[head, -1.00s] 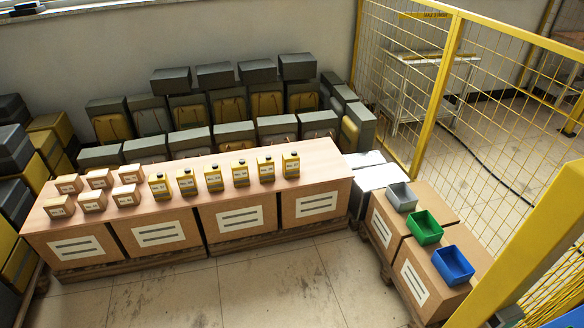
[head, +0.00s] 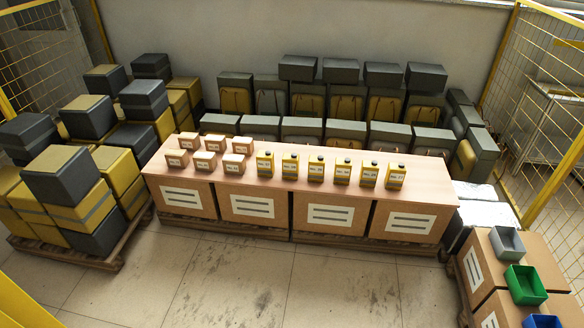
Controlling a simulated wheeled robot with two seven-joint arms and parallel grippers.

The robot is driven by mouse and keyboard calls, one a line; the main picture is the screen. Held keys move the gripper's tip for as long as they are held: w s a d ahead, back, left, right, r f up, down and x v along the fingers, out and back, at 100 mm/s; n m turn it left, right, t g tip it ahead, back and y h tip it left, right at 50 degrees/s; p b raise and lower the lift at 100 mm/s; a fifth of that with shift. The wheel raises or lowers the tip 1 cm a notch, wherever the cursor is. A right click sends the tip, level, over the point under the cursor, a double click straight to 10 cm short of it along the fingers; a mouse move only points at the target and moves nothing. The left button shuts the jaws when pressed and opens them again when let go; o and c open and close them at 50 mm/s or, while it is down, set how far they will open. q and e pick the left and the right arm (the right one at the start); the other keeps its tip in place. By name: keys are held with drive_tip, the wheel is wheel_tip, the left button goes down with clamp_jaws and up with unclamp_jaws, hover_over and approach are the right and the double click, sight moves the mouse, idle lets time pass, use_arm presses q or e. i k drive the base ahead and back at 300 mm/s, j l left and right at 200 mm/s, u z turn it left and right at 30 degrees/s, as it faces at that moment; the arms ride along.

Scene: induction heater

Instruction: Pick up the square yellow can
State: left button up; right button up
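Several square yellow cans (head: 316,168) with black caps and white labels stand upright in a row on the wooden top of the long bench (head: 420,208). The leftmost can (head: 265,164) stands close to the small boxes, and the rightmost can (head: 395,176) is nearest the bench's right end. The labels are too small to read surely. Neither of my grippers shows in the head view.
Several small cardboard boxes (head: 205,161) sit left of the cans. Grey (head: 506,243), green (head: 525,285) and blue (head: 541,321) bins stand on cartons at right. Stacked cases (head: 72,205) fill the left. The floor (head: 230,280) in front is clear.

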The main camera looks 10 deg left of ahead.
sight(290, 162)
drive_tip(key=i+l+u, duration=0.15)
drive_tip(key=i, duration=0.45)
drive_tip(key=i+l+u, duration=0.1)
drive_tip(key=i+l, duration=0.15)
drive_tip(key=i, duration=0.35)
drive_tip(key=i+l+u, duration=0.15)
drive_tip(key=i+l, duration=0.15)
drive_tip(key=i, duration=0.3)
drive_tip(key=i+l+u, duration=0.15)
drive_tip(key=i+l, duration=0.15)
drive_tip(key=i, duration=0.25)
drive_tip(key=i+l+u, duration=0.1)
drive_tip(key=i+l, duration=0.35)
drive_tip(key=i, duration=0.1)
